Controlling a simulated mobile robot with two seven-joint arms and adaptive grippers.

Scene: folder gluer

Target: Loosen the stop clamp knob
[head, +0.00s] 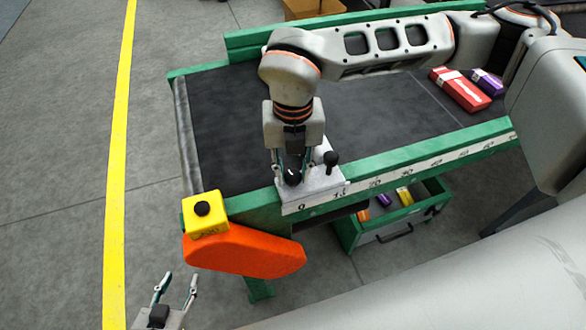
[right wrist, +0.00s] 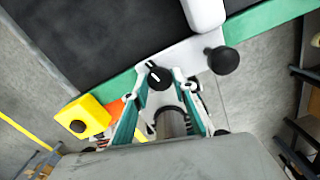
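The stop clamp is a pale metal block (head: 322,184) on the near green rail of the dark belt. Its black round knob (head: 292,178) has a white mark, seen clearly in the right wrist view (right wrist: 158,76). A black ball-topped lever (head: 331,158) stands to the right of the knob. My right gripper (head: 292,172) points down over the knob, its fingers apart on either side of it; I cannot tell whether they touch it. In the right wrist view the fingertips (right wrist: 158,88) flank the knob. My left gripper (head: 176,284) is open and empty at the bottom left.
A yellow box with a black button (head: 204,212) and an orange guard (head: 245,252) sit at the near left corner. Red (head: 460,90) and purple (head: 487,82) cartons lie on the belt. A green drawer (head: 393,222) below holds several cartons. The left floor is clear.

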